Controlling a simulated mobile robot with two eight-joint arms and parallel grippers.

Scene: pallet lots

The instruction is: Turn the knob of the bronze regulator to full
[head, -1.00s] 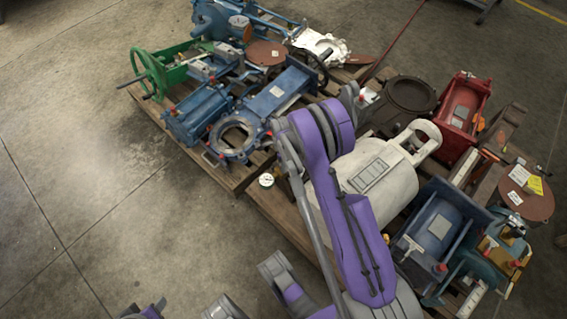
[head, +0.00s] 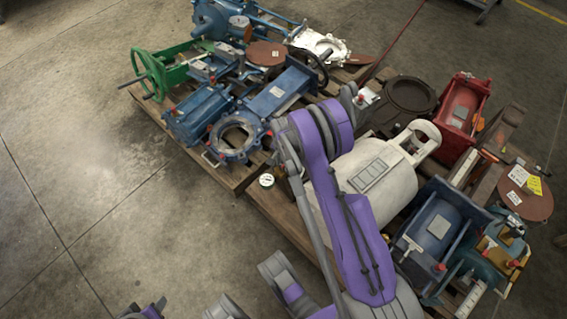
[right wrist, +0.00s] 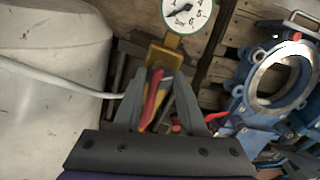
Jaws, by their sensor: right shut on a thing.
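The bronze regulator (right wrist: 165,57) shows in the right wrist view as a yellow-brown body just beyond my fingertips. Its round white gauge (right wrist: 187,12) is cut off by the top edge; in the head view the gauge (head: 266,180) shows beside my right arm, at the pallet's near edge. My right gripper (right wrist: 157,88) is shut on a red part, which I take for the knob (right wrist: 152,98), between its two grey fingers. In the head view my arm hides the knob and most of the regulator. The knob's exact setting cannot be read. My left gripper is not clearly in view.
A large white tank (right wrist: 50,75) stands close left of my right gripper, with a pale hose (right wrist: 60,82) crossing beside it. A blue ring-shaped valve (right wrist: 275,80) lies to the right. Pallets hold several valves and motors. The floor (head: 90,190) at left is clear.

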